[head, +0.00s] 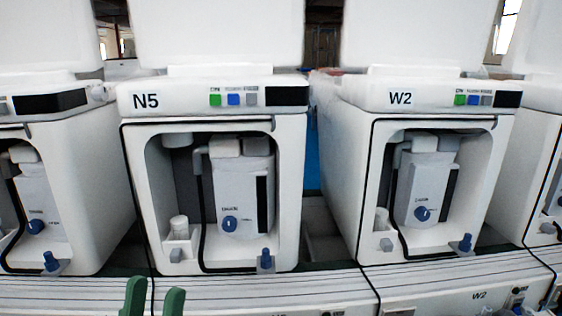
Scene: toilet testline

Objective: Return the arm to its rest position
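My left gripper (155,287) shows at the bottom edge, left of centre, as two green fingers pointing up. A gap lies between the fingers, and nothing shows in it. The fingers are in front of the pale ledge below the unit N5 (145,102). The rest of the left arm is below the frame. My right gripper is not in view.
White test units stand in a row; N5 and W2 (400,98) show whole, others are cut off at both sides. Each has an open bay with a grey device (240,195) and blue knobs. A slatted ledge (270,290) runs along the front.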

